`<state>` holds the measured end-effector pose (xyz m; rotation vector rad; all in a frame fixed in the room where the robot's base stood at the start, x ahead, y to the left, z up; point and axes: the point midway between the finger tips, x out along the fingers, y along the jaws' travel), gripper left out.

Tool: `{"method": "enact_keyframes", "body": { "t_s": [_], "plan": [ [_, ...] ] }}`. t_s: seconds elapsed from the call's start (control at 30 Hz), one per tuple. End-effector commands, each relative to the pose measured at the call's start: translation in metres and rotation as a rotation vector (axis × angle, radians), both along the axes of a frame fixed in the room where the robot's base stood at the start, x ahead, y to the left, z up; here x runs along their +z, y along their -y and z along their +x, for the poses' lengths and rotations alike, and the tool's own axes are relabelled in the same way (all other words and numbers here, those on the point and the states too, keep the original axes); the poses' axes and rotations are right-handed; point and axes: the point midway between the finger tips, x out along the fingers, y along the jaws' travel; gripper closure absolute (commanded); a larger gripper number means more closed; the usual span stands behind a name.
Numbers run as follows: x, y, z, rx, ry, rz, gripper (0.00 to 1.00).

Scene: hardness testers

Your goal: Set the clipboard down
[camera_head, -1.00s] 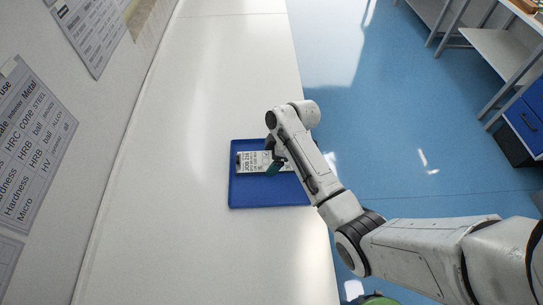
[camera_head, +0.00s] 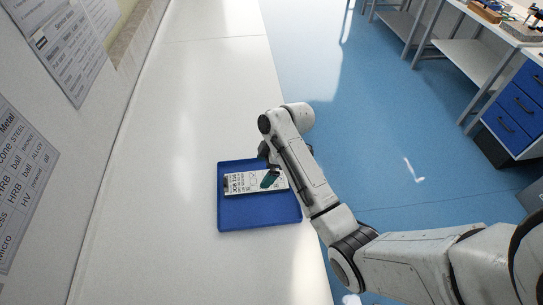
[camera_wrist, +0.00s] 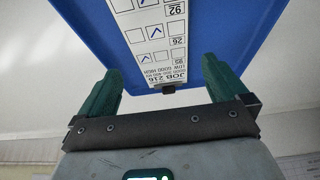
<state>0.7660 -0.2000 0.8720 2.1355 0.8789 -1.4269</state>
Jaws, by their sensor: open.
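The clipboard (camera_head: 240,183), with a white sheet reading JOB 216, lies in the blue tray (camera_head: 258,215) on the white bench. It also shows in the wrist view (camera_wrist: 160,45), with its clip end nearest my gripper. My gripper (camera_head: 268,180) is at the tray, over or beside the clipboard's right part in the head view. In the wrist view its two green fingers (camera_wrist: 162,88) are spread wide, with nothing between them. The arm hides the clipboard's right end in the head view.
The white bench (camera_head: 190,110) is clear around the tray. A wall with printed sheets (camera_head: 60,40) runs along its left side. Blue floor lies to the right, with a shelved table and blue drawers (camera_head: 519,106) beyond.

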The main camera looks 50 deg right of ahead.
Motion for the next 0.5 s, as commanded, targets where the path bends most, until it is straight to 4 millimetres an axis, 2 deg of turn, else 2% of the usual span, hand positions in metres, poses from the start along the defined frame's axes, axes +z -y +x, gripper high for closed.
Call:
{"method": "enact_keyframes", "body": {
  "t_s": [0.1,0.23,0.5],
  "plan": [
    [0.023,0.007,-0.006,0.000,0.004,-0.001,0.00],
    [0.042,0.013,-0.012,-0.001,0.003,0.000,0.00],
    [0.059,0.017,-0.018,-0.001,-0.001,0.001,0.00]
  ]
}}
